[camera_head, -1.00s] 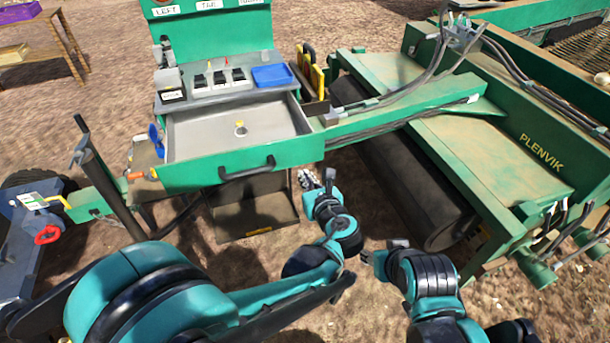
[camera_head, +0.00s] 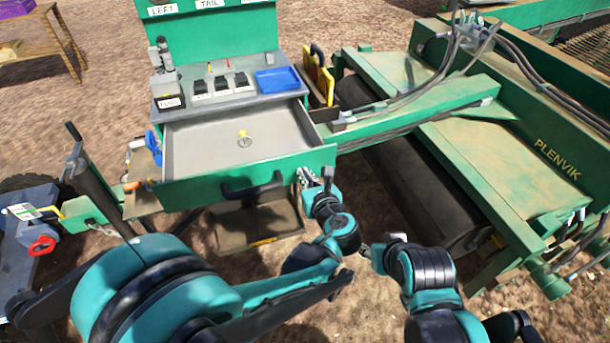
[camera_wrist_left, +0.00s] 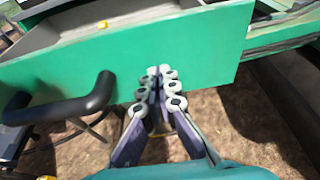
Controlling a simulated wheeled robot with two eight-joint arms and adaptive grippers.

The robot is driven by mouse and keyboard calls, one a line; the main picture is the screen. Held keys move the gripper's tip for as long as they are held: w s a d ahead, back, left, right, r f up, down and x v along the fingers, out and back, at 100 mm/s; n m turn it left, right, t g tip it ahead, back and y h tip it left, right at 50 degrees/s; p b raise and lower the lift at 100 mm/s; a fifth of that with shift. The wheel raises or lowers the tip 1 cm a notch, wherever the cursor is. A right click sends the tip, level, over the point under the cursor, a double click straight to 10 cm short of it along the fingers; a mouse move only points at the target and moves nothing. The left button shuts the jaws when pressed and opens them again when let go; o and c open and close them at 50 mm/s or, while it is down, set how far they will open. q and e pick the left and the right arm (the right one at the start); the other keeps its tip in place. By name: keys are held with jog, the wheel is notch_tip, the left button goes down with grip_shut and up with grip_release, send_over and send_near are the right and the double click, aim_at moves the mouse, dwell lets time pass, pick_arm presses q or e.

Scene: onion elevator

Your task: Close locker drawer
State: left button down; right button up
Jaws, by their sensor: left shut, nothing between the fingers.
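The green locker drawer (camera_head: 262,175) is pulled out below the grey console, with a small yellowish round item (camera_head: 244,139) on its bare floor. Its dark bar handle (camera_head: 253,186) is on the front panel. My left gripper (camera_head: 306,176) is shut and empty at the right part of the drawer front, right of the handle. In the left wrist view its fingertips (camera_wrist_left: 160,76) overlap the lower part of the green front (camera_wrist_left: 190,50); I cannot tell if they touch it. My right arm (camera_head: 420,268) is low at the right; its gripper (camera_head: 366,251) is small, and its opening is unclear.
The console top carries black switches (camera_head: 221,84) and a blue tray (camera_head: 278,79). A brown open bin (camera_head: 255,225) sits below the drawer. The green machine (camera_head: 500,170) with a dark roller stands at the right. A blue-grey machine part (camera_head: 30,235) is at the left.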

pick_arm(q)
jog(key=w+a, duration=0.2)
jog(key=w, duration=0.5)
jog(key=w+a, duration=0.2)
jog(key=w, duration=0.6)
jog(key=w+a, duration=0.2)
jog(key=w, duration=0.5)
jog(key=shift+w+a, duration=0.35)
jog(key=shift+w, duration=0.35)
jog(key=shift+r, duration=0.1)
